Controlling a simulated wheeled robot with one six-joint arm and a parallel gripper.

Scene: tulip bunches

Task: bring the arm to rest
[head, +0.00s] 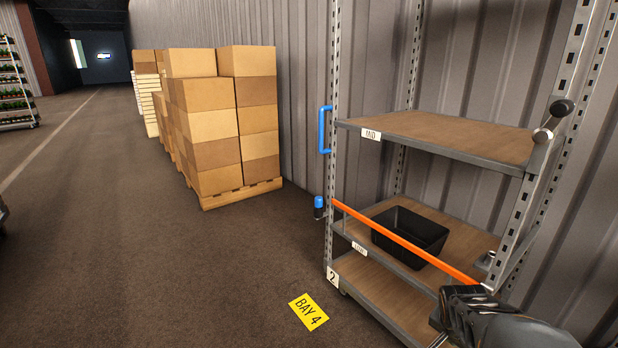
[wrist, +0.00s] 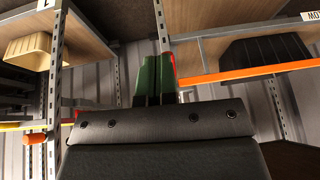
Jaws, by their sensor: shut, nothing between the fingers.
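My gripper (wrist: 155,78) shows in the wrist view as two green fingers with red marks, close together with nothing between them. In that view it lies in front of the gap between two shelf racks. In the head view a dark part of my arm (head: 495,318) shows at the bottom right, in front of the cart's lower shelves. I cannot make out the fingertips there.
Stacked cartons (head: 210,125) stand on a pallet. The floor (head: 110,240) at left is clear.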

